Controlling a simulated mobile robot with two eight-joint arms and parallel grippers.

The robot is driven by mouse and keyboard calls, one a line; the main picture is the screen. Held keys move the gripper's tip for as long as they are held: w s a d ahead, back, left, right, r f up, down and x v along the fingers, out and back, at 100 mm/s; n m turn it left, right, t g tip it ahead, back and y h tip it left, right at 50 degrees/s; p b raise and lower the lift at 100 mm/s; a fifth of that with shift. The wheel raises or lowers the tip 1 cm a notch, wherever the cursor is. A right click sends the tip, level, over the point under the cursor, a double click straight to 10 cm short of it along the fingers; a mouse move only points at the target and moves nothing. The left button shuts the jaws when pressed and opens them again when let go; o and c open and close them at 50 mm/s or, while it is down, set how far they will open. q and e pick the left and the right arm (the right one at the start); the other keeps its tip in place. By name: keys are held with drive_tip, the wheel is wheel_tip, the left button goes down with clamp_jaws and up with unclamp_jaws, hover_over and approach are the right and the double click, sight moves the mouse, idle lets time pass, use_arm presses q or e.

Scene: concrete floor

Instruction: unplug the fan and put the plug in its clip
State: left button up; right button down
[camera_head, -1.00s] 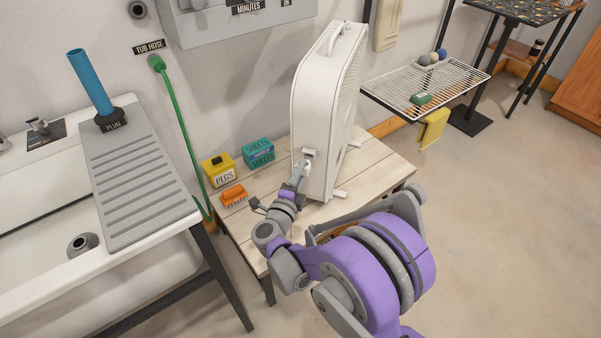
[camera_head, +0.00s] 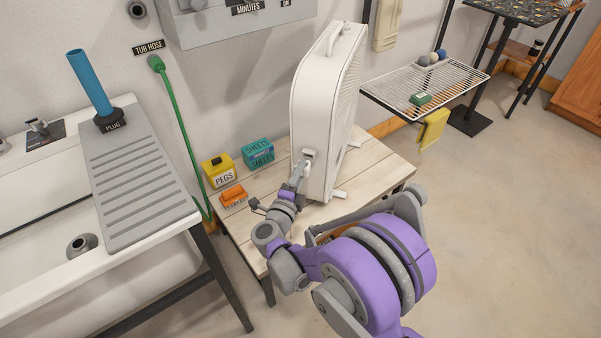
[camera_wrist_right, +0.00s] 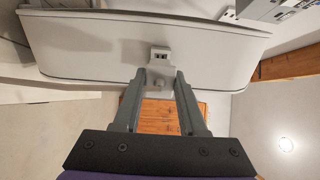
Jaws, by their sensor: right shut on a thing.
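The white box fan (camera_head: 318,110) stands upright on a small wooden table. My right gripper (camera_head: 303,170) is at the fan's narrow side, low down. In the right wrist view the fan's side panel (camera_wrist_right: 95,45) fills the top, with a small light clip-like fitting (camera_wrist_right: 160,54) bearing dark slots. My right gripper's fingers (camera_wrist_right: 159,85) are shut on a small pale piece, apparently the plug (camera_wrist_right: 158,83), just below the fitting. I cannot tell whether the plug touches the fitting. No cord can be clearly followed. My left gripper is not in view.
On the table (camera_head: 375,165) stand a yellow pegs box (camera_head: 218,171), a teal box (camera_head: 258,153) and an orange item (camera_head: 233,195). A sink with a ribbed grey board (camera_head: 135,180) is at the left.

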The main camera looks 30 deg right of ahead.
drive_tip(key=shift+x, duration=1.4)
drive_tip(key=shift+c, duration=1.9)
unclamp_jaws()
drive_tip(key=p+v, duration=0.1)
drive_tip(key=v, duration=0.9)
drive_tip(key=shift+s+a, duration=0.2)
drive_tip(key=shift+a, duration=0.1)
